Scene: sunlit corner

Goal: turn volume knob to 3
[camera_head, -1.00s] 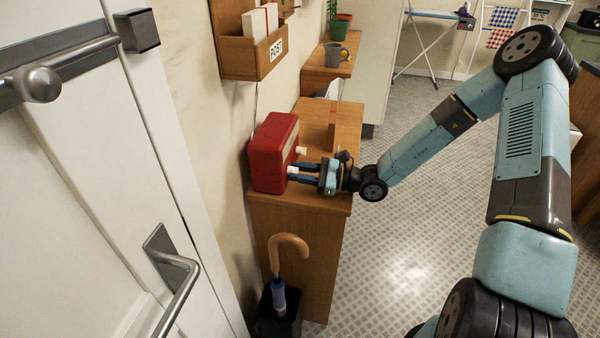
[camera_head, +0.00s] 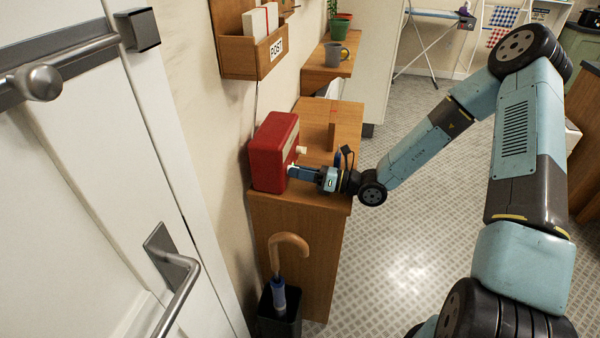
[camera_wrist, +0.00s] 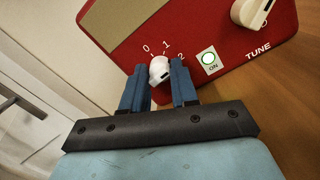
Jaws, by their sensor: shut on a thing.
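The red radio (camera_head: 273,152) stands on the wooden cabinet by the wall, and its front fills the top of the wrist view (camera_wrist: 215,25). The white volume knob (camera_wrist: 159,68) sits on its front, with the marks 0, 1 and 2 visible around it. A 3 is not visible; the right finger covers the panel beyond the 2. My gripper (camera_head: 293,172) is at the radio's front, its blue fingers (camera_wrist: 158,78) shut on the knob from both sides. I cannot clearly tell which number the knob points to.
A white TUNE knob (camera_wrist: 250,12) and a lit ON button (camera_wrist: 209,59) are on the same panel. A brown upright block (camera_head: 331,137) stands on the cabinet top (camera_head: 345,115) behind my wrist. An umbrella (camera_head: 284,262) stands in a black bin below.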

